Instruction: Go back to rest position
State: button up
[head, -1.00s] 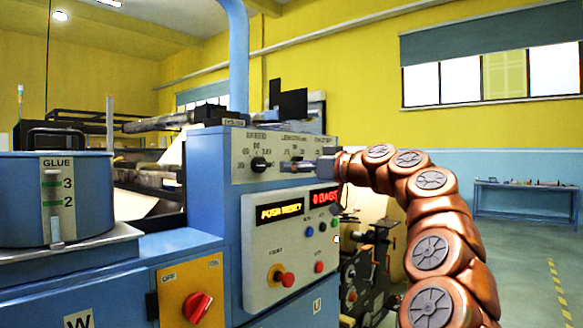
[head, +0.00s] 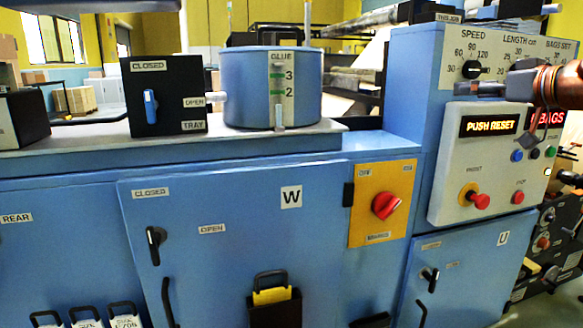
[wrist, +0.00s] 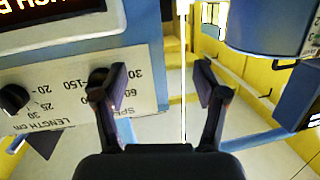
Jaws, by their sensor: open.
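My gripper (head: 468,89) is at the right of the head view, in front of the upper part of the blue machine's control panel. It also shows in the wrist view (wrist: 160,84), where its two dark fingers are spread apart with nothing between them. The speed knob (head: 471,69) on the white dial plate (head: 510,52) is just above the gripper in the head view. In the wrist view the dial plate (wrist: 65,105) is upside down, and the left finger overlaps part of the speed knob. My copper-coloured arm reaches in from the right edge.
The lower panel (head: 490,160) has a "PUSH RESET" display and a red push button (head: 478,200). A red rotary switch (head: 386,206) sits on a yellow plate. The glue pot (head: 250,90) and a black box with a blue lever (head: 150,105) stand on the worktop to the left.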

jog(key=s+a+f+g+y, duration=0.1)
jog(key=s+a+f+g, duration=0.15)
jog(key=a+f, duration=0.6)
jog(key=s+a+f+g, duration=0.2)
jog(key=a+f+g, duration=0.25)
jog(key=a, duration=0.65)
jog(key=s+a+f+g+h, duration=0.1)
jog(key=s+a+f+g, duration=0.2)
jog(key=f, duration=0.4)
jog(key=s+a+f+g+h, duration=0.1)
jog(key=s+a+f, duration=0.3)
jog(key=s+f, duration=0.25)
jog(key=s+d+f+m+g+h, duration=0.2)
jog(key=s+d+f+g, duration=0.15)
jog(key=s+f, duration=0.8)
jog(key=s+d+f+m+g+h, duration=0.1)
jog(key=s+d+f+g+h, duration=0.2)
jog(key=s+f, duration=0.85)
notch_tip(320, 180, up, 19)
jog(key=s+a+p, duration=0.1)
jog(key=s+p, duration=0.1)
jog(key=p, duration=1.3)
jog(key=shift+m+t, duration=0.3)
jog(key=shift+t, duration=0.05)
